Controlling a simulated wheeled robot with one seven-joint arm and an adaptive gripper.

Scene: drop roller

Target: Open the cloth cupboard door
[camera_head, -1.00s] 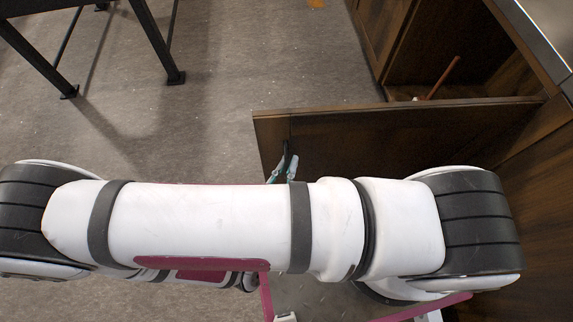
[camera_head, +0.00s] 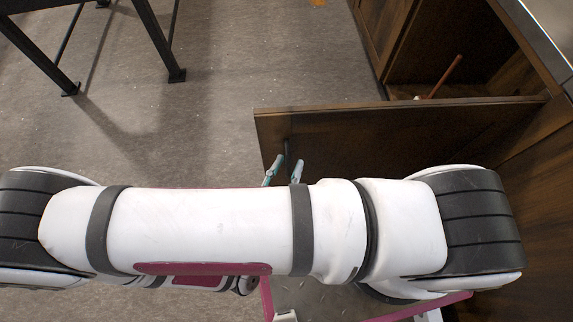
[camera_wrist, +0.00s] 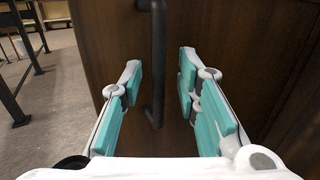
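The dark brown cupboard door (camera_head: 350,135) stands swung out from the cupboard, with its top edge running across the head view. Its black vertical bar handle (camera_wrist: 157,65) is in the middle of the wrist view, and its upper end (camera_head: 286,150) shows in the head view. My gripper (camera_wrist: 158,82) is open, with one teal-padded finger on each side of the handle and visible gaps to both. In the head view the teal fingertips (camera_head: 284,170) show beside the handle, and my arm hides the rest of the gripper.
The open cupboard interior (camera_head: 470,65) holds a thin reddish-brown stick (camera_head: 445,76). A dark-legged table (camera_head: 160,40) stands at the upper left. Grey floor (camera_head: 235,70) lies clear left of the door. A light counter edge (camera_head: 545,30) is at upper right.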

